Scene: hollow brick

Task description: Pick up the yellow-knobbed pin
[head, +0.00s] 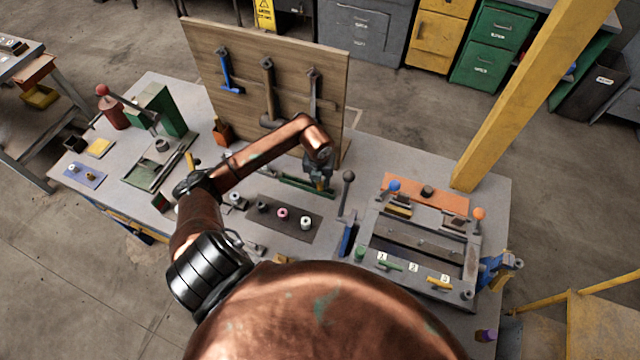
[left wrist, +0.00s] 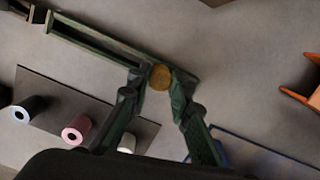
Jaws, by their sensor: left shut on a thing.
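My left gripper (head: 320,184) reaches over the middle of the bench, by the dark green rail (head: 300,185). In the left wrist view its two fingertips (left wrist: 158,84) are closed on the round, dull yellow knob of the yellow-knobbed pin (left wrist: 160,76). The knob sits between the fingertips, at the end of the green rail (left wrist: 110,47). The rest of the pin is hidden, and I cannot tell whether it is clear of the rail. My right gripper is not in view.
A dark mat (head: 268,228) with several small rollers lies just in front. A wooden tool board (head: 225,115) stands behind. A grey fixture (head: 425,245) with knobbed levers is to the right, near the yellow post (head: 530,95). An orange bracket (left wrist: 313,80) shows in the left wrist view.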

